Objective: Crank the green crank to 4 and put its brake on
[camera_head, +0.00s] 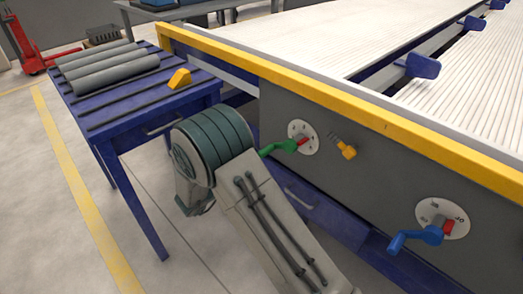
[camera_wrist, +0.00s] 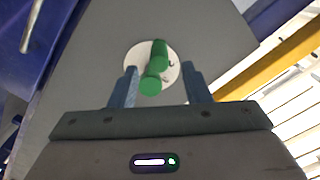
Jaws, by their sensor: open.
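The green crank (camera_head: 278,148) sits on a round white dial (camera_head: 302,130) on the grey side panel of the conveyor frame. A small red piece (camera_head: 304,142) shows at its hub. In the wrist view, the green crank's handle (camera_wrist: 151,84) points toward the camera, in front of the white dial (camera_wrist: 133,57). My gripper (camera_wrist: 159,70) is open, with one finger on each side of the handle and a gap on both sides. The dial's numbers are too small to read. My arm hides the gripper in the head view.
A yellow lever (camera_head: 345,148) is on the panel right of the green crank. Farther right is a blue crank (camera_head: 415,238) on its own dial (camera_head: 456,228). A blue table (camera_head: 110,120) with grey pipes (camera_head: 117,71) stands at left. A yellow rail (camera_head: 360,115) tops the panel.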

